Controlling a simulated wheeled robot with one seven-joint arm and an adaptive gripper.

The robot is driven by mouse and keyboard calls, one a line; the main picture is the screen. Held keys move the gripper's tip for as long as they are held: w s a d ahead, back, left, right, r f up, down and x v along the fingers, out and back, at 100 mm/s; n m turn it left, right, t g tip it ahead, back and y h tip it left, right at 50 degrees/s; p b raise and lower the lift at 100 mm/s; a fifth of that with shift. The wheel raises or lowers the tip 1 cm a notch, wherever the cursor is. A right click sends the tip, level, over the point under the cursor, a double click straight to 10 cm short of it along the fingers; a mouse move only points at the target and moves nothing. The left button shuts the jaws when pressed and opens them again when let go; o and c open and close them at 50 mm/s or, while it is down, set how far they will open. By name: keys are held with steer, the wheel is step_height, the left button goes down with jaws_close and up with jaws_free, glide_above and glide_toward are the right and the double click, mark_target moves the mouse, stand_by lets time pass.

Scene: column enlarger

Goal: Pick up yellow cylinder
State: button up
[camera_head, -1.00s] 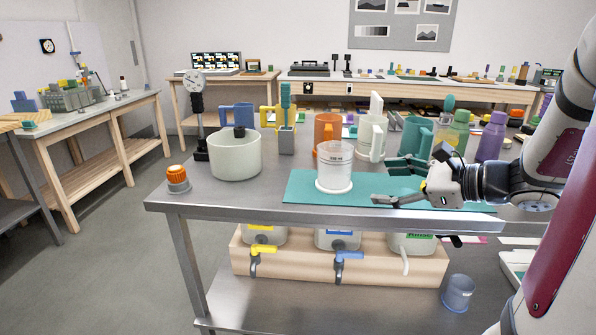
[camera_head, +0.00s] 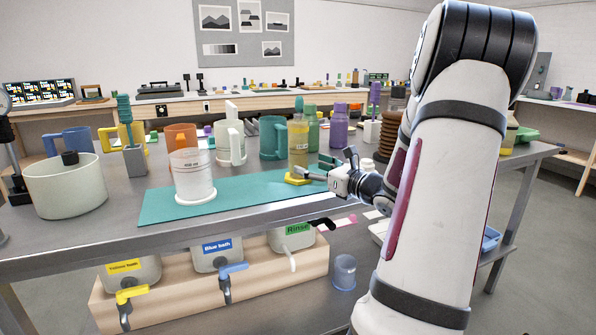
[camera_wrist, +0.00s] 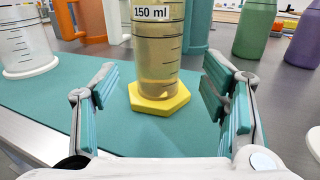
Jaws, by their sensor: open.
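The yellow cylinder (camera_head: 298,142) is a clear graduated cylinder with yellowish contents, standing upright on a yellow hexagonal base at the right end of the teal mat. In the wrist view the cylinder (camera_wrist: 157,55) carries a "150 ml" label, and its top is cut off. My gripper (camera_head: 312,170) is low over the mat, just right of the cylinder. In the wrist view my gripper (camera_wrist: 160,85) is open, with one teal-padded finger on each side of the picture. The cylinder stands ahead, centred between them, with gaps on both sides. The fingers hold nothing.
A clear beaker (camera_head: 192,175) stands left on the teal mat (camera_head: 240,188). A teal pitcher (camera_head: 272,138), green bottle (camera_head: 311,128) and purple bottle (camera_head: 338,125) stand close behind the cylinder. A white pot (camera_head: 65,188) is farther left. Bare mat lies between beaker and cylinder.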

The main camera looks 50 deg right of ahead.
mark_target(305, 163)
steer(key=shift+b+x, duration=0.7)
steer(key=shift+x, duration=2.2)
steer(key=shift+a+r, duration=0.1)
steer(key=shift+a, duration=0.05)
steer(key=c, duration=1.5)
